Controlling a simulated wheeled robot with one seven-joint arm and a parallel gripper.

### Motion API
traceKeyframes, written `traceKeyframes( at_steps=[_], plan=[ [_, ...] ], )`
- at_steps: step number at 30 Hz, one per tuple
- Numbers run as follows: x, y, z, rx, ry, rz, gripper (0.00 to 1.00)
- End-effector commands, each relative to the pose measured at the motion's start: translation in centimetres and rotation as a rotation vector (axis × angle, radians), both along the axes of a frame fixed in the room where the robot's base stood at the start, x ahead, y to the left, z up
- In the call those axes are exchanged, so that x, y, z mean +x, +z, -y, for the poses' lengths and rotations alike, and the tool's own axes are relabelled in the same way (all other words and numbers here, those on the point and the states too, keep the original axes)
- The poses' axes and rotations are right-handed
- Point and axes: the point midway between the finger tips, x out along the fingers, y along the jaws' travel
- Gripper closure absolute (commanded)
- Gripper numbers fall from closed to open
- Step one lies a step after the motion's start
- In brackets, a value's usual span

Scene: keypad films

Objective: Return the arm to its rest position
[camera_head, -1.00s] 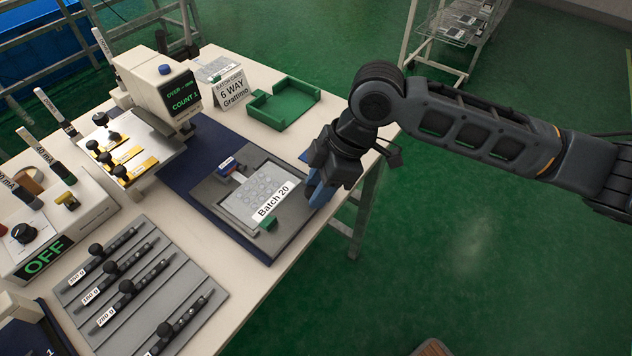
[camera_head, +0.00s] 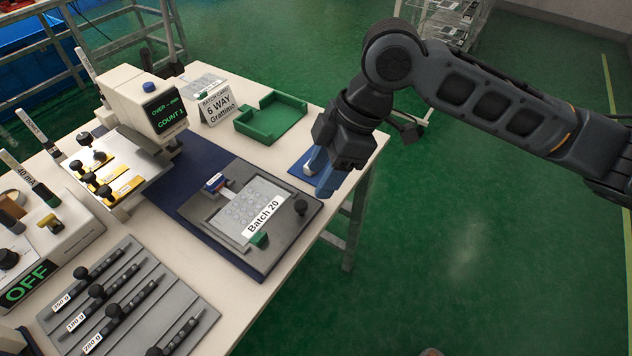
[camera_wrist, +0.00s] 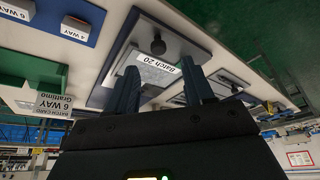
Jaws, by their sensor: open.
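My gripper (camera_head: 322,172) is open and empty, with blue-grey fingers, above the right edge of the white table (camera_head: 262,327). It stands to the right of the grey fixture plate, apart from it as far as I can tell. The fixture (camera_head: 283,243) holds a pale keypad film (camera_head: 250,205) labelled "Batch 20". In the wrist view the two fingers (camera_wrist: 163,88) stand apart with nothing between them, and the label (camera_wrist: 160,58) shows behind them. My arm reaches in from the right side of the head view.
A tester reading "COUNT 1" (camera_head: 150,105) is left of the fixture. A grey rack of weighted pens (camera_head: 190,296) lies in front. Green floor (camera_head: 480,280) is open on the right.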

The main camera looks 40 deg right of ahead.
Motion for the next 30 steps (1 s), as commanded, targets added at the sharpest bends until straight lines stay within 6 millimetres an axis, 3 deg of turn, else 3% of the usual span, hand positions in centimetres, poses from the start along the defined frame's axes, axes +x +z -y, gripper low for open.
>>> traceKeyframes(
  at_steps=[20, 23, 30],
  plan=[
    [0.2, 0.5, -0.5, 0.015, 0.000, 0.013, 0.48],
    [1.4, 1.4, -3.0, 0.078, -0.002, 0.065, 0.48],
    [5.6, 7.2, -13.0, 0.397, -0.071, 0.300, 0.48]
  ],
)
